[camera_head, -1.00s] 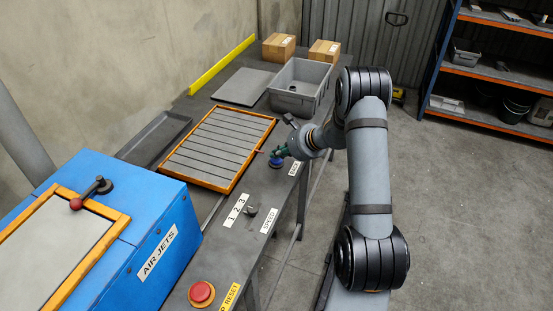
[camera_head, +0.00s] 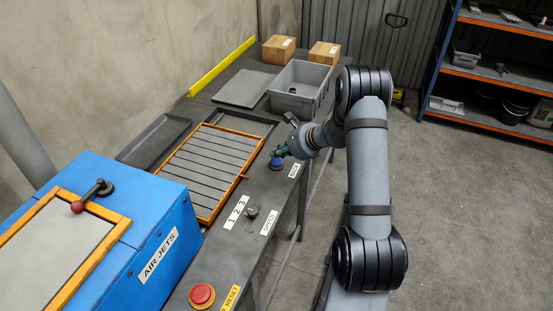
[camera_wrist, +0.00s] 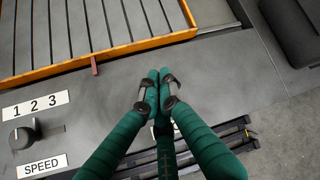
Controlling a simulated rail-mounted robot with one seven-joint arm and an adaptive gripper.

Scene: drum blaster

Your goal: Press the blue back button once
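The blue back button (camera_head: 277,164) sits on the grey bench top beside the "BACK" label. In the head view my gripper (camera_head: 281,151), with green fingers, is right above and against the outline of the button. I cannot tell from this view whether it touches the button. In the wrist view the green fingers of my gripper (camera_wrist: 159,75) come together at their tips with nothing held between them. The button does not show in the wrist view; the fingers may hide it.
The orange-framed slatted tray (camera_head: 176,153) lies left of the button, with a small red tab (camera_head: 243,178) on its edge. A speed knob (camera_head: 252,212), a red reset button (camera_head: 201,295) and the blue air-jets box (camera_head: 150,225) are nearer. A grey bin (camera_head: 297,101) stands beyond.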

